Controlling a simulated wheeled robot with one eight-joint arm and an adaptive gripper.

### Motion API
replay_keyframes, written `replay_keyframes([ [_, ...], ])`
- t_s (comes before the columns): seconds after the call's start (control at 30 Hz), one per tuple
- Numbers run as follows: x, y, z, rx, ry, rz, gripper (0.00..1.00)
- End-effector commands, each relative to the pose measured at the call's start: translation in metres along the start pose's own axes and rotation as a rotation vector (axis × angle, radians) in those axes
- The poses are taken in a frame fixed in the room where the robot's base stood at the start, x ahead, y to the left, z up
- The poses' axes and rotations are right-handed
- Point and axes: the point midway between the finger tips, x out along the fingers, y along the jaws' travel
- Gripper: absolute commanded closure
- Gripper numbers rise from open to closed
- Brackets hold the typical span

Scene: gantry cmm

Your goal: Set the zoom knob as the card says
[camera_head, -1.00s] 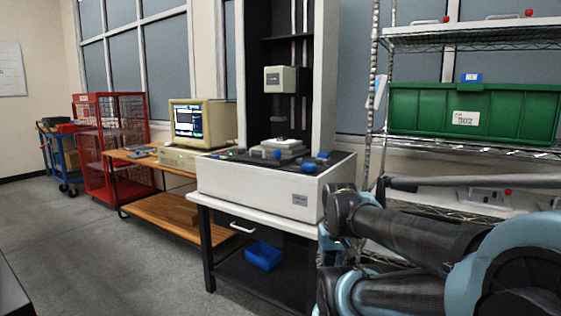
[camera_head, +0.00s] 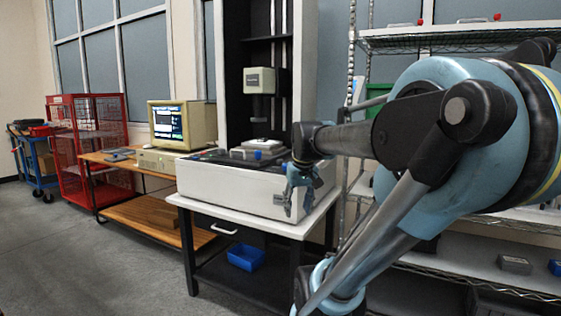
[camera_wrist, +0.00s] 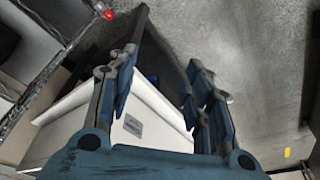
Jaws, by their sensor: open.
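The measuring machine (camera_head: 235,188) stands on a white-topped table, with its cream zoom head (camera_head: 259,80) on the dark column above the stage. I cannot pick out a zoom knob on it at this size. A small pale card (camera_head: 357,90) hangs by the shelf post; its text is too small to read. My gripper (camera_head: 290,197) is at the machine's front right corner, below the stage. In the wrist view my gripper (camera_wrist: 158,88) is open and empty, with the machine's pale side and its label (camera_wrist: 133,125) behind and below the fingers.
A wire shelf (camera_head: 450,38) stands right of the machine, with a green bin (camera_head: 381,97) mostly hidden by my arm. A computer (camera_head: 178,124) sits on the wooden bench to the left. A blue bin (camera_head: 245,257) lies under the machine table. Open floor lies front left.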

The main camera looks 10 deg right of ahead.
Motion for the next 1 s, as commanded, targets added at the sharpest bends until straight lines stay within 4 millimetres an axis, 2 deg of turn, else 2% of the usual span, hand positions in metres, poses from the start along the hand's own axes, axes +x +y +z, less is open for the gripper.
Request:
replay_keyframes([
  [0.03,-0.012,0.002,-0.022,-0.01,0.006,-0.004,0.54],
  [0.2,-0.046,0.009,-0.09,-0.048,0.027,-0.017,0.54],
  [0.5,-0.091,0.026,-0.211,-0.115,0.068,-0.039,0.54],
  [0.8,-0.117,0.048,-0.326,-0.178,0.111,-0.054,0.54],
  [1.0,-0.122,0.061,-0.383,-0.213,0.134,-0.06,0.54],
])
